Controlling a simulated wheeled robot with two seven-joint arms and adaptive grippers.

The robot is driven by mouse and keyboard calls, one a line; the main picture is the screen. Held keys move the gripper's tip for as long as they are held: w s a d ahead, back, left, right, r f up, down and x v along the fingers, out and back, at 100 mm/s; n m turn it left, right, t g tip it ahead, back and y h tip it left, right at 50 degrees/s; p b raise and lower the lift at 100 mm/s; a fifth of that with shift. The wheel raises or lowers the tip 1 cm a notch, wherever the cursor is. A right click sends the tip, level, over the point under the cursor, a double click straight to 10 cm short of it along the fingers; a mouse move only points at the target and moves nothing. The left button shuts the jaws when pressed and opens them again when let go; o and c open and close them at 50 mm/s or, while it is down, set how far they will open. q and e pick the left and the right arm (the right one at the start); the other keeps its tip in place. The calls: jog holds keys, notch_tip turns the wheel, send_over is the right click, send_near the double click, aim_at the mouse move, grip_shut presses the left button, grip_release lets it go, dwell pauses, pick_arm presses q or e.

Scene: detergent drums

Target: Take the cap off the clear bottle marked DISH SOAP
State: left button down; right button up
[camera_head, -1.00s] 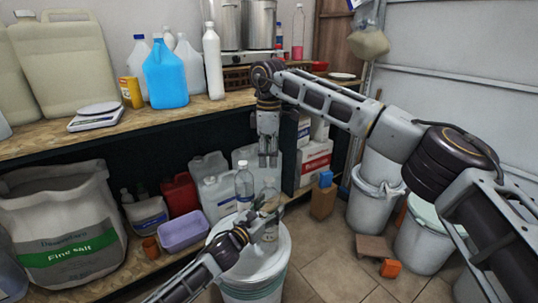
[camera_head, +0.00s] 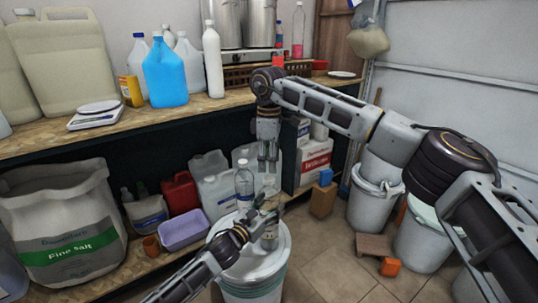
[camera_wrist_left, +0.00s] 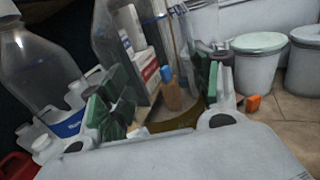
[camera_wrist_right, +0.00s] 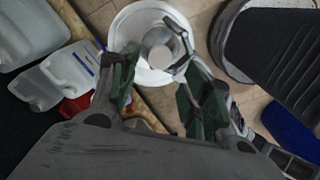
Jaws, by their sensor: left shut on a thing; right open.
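A clear bottle (camera_head: 269,240) stands upright on a white lidded drum (camera_head: 250,264). My left gripper (camera_head: 262,218) is shut around its body from the side. My right gripper (camera_head: 267,166) points straight down just above the bottle top, open and empty. In the right wrist view the pale round cap (camera_wrist_right: 160,57) shows beyond and between the open fingers (camera_wrist_right: 163,85). I see no contact between them.
A second clear bottle with a blue label (camera_head: 244,187) stands just left of the held one, also in the left wrist view (camera_wrist_left: 35,75). White jugs (camera_head: 216,193) and a purple tub (camera_head: 183,229) fill the lower shelf. Floor at right holds buckets (camera_head: 374,205).

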aim_at(269, 178)
jog(key=shift+f, duration=2.95)
grip_shut()
